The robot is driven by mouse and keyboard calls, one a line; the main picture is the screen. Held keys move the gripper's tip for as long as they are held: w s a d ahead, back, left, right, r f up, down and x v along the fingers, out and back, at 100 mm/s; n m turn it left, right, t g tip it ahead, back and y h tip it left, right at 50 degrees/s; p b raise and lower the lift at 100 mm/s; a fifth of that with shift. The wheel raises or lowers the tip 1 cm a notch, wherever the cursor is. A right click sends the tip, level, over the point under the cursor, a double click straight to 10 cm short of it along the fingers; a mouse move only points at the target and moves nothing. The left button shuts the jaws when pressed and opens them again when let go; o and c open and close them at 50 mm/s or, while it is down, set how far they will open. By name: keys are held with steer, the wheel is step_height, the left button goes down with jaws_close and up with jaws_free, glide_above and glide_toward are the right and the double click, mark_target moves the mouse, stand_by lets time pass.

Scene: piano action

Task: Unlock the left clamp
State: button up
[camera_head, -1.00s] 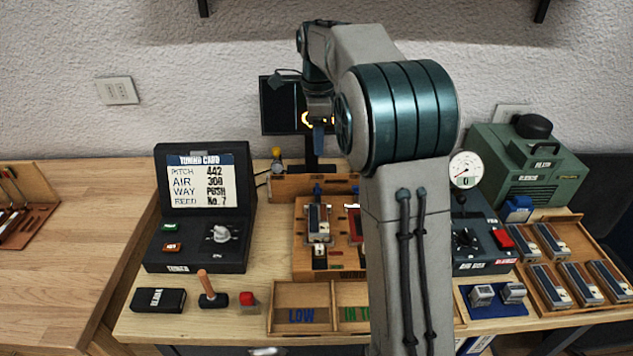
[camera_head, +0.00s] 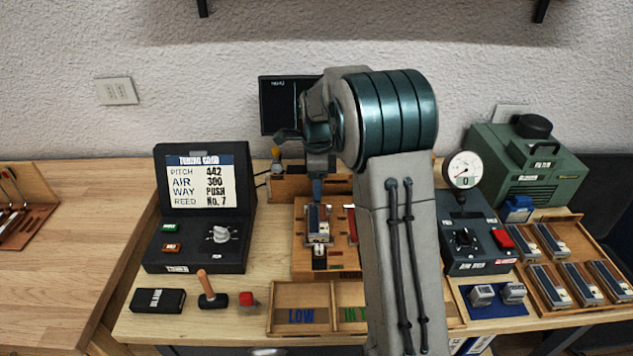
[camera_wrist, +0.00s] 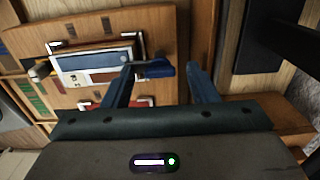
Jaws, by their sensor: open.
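The left clamp sits on the wooden fixture board (camera_head: 304,262), holding a reed block (camera_head: 318,222). In the wrist view the block (camera_wrist: 95,65) shows as a white and blue piece under a metal bracket. The left clamp's blue lever (camera_wrist: 157,70) lies between the tips of my gripper (camera_wrist: 160,75), whose fingers are open and apart. Whether either finger touches the lever I cannot tell. In the head view my gripper (camera_head: 317,188) points down at the back end of the left clamp and hides the lever. My arm partly covers the right clamp (camera_head: 351,225).
The black tuning card console (camera_head: 200,250) stands to the left. A divided wooden tray (camera_head: 302,292) lies in front of the board. A gauge unit (camera_head: 475,250) and a tray of reed blocks (camera_head: 550,285) are to the right. A dark monitor (camera_head: 278,105) stands behind.

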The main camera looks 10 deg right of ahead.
steer(key=shift+f, duration=0.1)
steer(key=c, duration=1)
steer(key=shift+n, duration=0.3)
steer(key=n, duration=0.3)
steer(key=shift+n, duration=0.3)
steer(key=n, duration=0.4)
steer(key=shift+p, duration=0.35)
steer(key=n, duration=0.5)
steer(key=shift+w+n, duration=0.1)
steer(key=shift+n, duration=2.2)
